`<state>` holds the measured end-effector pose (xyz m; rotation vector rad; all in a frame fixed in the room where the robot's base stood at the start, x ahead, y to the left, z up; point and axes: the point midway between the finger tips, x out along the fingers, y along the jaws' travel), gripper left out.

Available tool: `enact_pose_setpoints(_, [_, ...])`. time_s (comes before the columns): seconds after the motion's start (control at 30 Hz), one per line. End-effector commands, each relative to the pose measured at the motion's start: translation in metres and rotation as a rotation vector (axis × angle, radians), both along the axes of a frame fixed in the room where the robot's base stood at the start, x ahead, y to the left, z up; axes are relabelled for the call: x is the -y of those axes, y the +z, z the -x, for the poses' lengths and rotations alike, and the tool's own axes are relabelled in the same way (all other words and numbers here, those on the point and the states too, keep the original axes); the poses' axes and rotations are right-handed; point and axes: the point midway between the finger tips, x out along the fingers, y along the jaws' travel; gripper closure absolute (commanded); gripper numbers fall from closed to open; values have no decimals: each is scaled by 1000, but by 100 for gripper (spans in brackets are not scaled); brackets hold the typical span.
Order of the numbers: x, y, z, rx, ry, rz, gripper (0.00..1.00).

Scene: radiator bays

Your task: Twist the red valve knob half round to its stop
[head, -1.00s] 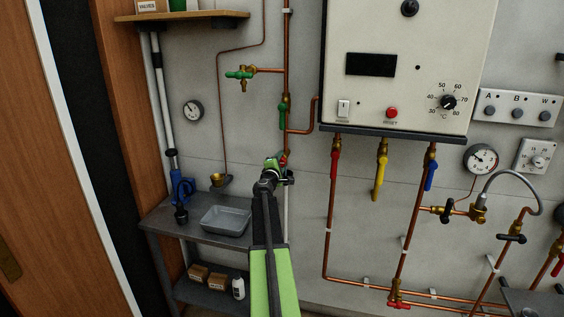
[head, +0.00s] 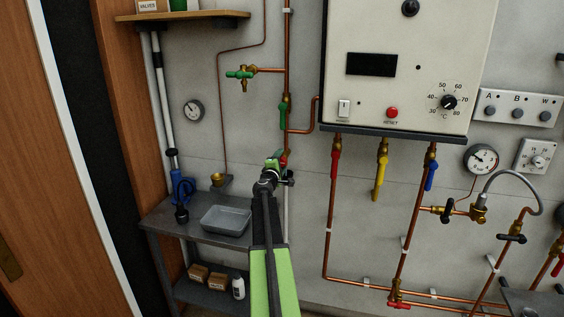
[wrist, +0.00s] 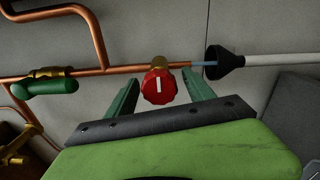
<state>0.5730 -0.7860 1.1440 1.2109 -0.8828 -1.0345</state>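The red valve knob (wrist: 159,88) sits on a brass valve in a copper pipe, near the middle of the wrist view. Its white mark points nearly straight up in that picture. My gripper (wrist: 161,79) is open, with one green finger on each side of the knob and a visible gap on both sides. The fingers look short of the knob or level with its front; the exact depth is hard to tell. In the head view, my gripper (head: 277,163) is at the wall pipe, and only a bit of red knob (head: 283,159) shows.
A green lever valve (head: 282,115) is on the pipe above. The white boiler (head: 400,65) hangs to the right, with red, yellow and blue levers below. A shelf table with a grey tray (head: 226,220) stands lower left. A black funnel-like fitting (wrist: 222,62) is beside the right finger.

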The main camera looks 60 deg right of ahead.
Motion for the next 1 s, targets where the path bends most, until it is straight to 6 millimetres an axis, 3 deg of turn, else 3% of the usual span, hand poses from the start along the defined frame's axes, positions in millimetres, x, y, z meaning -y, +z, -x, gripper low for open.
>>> enact_pose_setpoints(0.23, [0, 0, 1, -1, -1, 0, 39])
enact_pose_setpoints(0.37, [-13, 1, 6, -1, -1, 0, 39])
enact_pose_setpoints(0.8, [-127, 0, 42, -1, 0, 0, 39])
enact_pose_setpoints(1.0, [-159, 0, 50, -1, 0, 0, 39])
